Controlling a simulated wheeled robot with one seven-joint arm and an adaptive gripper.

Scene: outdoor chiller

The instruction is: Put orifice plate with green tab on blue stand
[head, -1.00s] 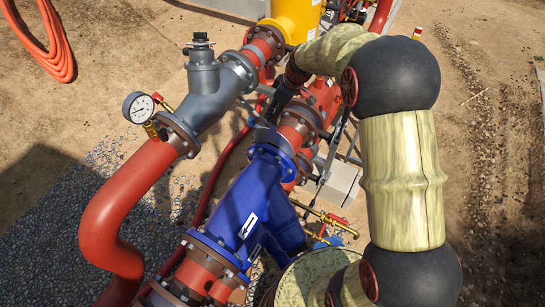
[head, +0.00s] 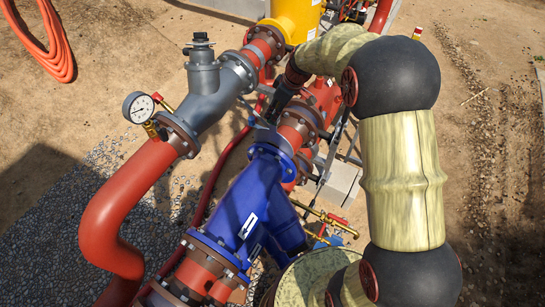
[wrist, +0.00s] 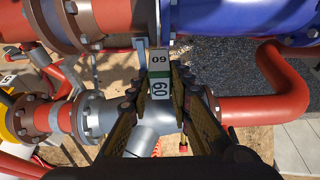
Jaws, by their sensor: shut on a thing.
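My gripper (wrist: 160,84) is shut on the tab of an orifice plate (wrist: 160,60) in the wrist view. The tab is pale grey with dark "60" marks and a green band (wrist: 160,74). The tab stands in line with the joint between a brown flange and a blue flange; the plate's disc is not clearly visible, so I cannot tell how far it sits in the joint. In the head view my gripper (head: 278,105) is a dark shape over the pipes, and the plate cannot be made out. A small blue shape (head: 323,241) behind brass fittings may be the blue stand.
A blue pipe body (head: 245,205) and a red pipe with flanges lie close around my gripper. A grey valve (head: 203,80), a pressure gauge (head: 138,107) and a red bent pipe (head: 110,225) stand left. Brass valves (head: 325,217) stick out right of the blue body.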

